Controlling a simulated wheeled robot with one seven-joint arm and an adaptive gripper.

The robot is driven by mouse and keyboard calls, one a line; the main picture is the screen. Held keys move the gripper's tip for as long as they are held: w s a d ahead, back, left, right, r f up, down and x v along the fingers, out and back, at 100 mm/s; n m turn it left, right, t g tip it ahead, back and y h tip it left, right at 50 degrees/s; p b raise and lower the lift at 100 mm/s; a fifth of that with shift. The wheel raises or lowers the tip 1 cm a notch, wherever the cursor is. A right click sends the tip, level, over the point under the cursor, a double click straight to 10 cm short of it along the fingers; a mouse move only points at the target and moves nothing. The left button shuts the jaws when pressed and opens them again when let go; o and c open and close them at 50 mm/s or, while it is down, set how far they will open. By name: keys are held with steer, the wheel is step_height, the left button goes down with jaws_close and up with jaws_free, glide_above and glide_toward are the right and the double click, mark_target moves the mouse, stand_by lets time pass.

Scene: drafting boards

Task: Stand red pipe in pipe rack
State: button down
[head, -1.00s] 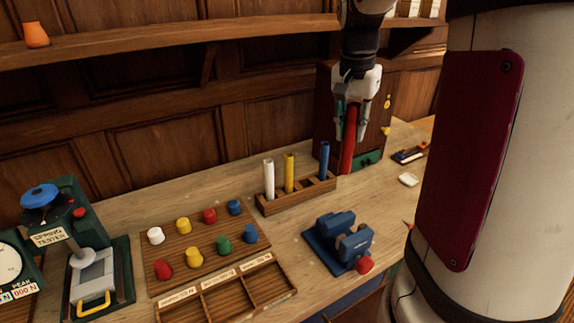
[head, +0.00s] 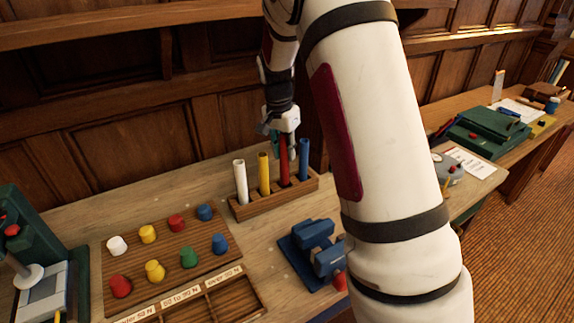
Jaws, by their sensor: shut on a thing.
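The red pipe (head: 284,168) is upright in the head view, between the yellow pipe (head: 264,174) and the blue pipe (head: 304,160). Its lower end meets the wooden pipe rack (head: 273,203); I cannot tell how deep it sits. My gripper (head: 284,147) is above the rack, shut on the upper part of the red pipe. A white pipe (head: 240,182) stands at the rack's left end. The pipes' lower ends are hidden by the rack's front wall.
A board of coloured knobs (head: 168,247) lies left of the rack. A blue vise (head: 312,248) stands in front, partly behind my arm. A labelled wooden tray (head: 210,304) is at the front. A second bench with green equipment (head: 478,131) is at right.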

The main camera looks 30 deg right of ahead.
mark_target(285, 163)
steer(key=shift+f, duration=2.15)
steer(key=shift+f, duration=0.1)
steer(key=c, duration=1.4)
jaws_free()
steer(key=shift+o, duration=0.2)
